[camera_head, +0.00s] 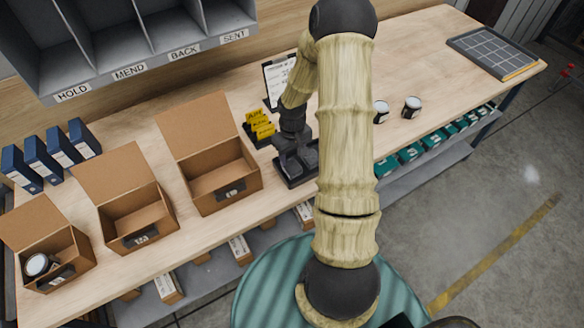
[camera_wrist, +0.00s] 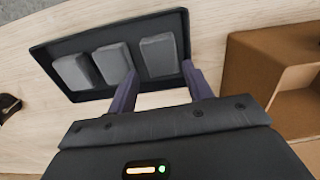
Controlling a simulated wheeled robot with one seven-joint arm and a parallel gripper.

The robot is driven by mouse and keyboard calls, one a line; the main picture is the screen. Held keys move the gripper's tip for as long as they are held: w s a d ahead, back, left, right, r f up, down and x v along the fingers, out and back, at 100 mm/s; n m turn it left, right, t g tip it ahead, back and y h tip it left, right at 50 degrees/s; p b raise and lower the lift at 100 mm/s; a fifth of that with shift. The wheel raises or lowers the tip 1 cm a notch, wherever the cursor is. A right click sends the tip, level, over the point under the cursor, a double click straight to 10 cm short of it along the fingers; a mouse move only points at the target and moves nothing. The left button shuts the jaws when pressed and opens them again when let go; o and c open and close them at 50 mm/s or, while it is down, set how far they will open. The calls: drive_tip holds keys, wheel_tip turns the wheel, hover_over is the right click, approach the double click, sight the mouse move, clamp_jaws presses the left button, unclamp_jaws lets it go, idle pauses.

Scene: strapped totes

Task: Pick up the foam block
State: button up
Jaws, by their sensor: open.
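Three grey foam blocks sit in a black tray (camera_wrist: 42,56) in the wrist view: a left block (camera_wrist: 72,71), a middle block (camera_wrist: 112,64) and a right block (camera_wrist: 158,54). The black tray (camera_head: 286,180) also shows in the head view on the bench, partly hidden by my arm. My gripper (camera_wrist: 160,70) is open and empty, with its two purple fingers apart over the tray's near edge. The right block lies between and beyond the fingertips; the middle block is just left of the left finger. I cannot tell the height gap.
An open cardboard box (camera_head: 222,186) stands left of the tray; its side shows close by on the right in the wrist view (camera_wrist: 262,62). Yellow cards (camera_head: 260,126) stand behind. Two jars (camera_head: 411,107) and a gridded tray (camera_head: 494,52) lie right, with clear bench between.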

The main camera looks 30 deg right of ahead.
sight(292, 166)
drive_tip(key=shift+a+f+p, duration=0.1)
drive_tip(key=shift+f+p, duration=0.55)
drive_tip(key=shift+f, duration=1.6)
drive_tip(key=c, duration=0.6)
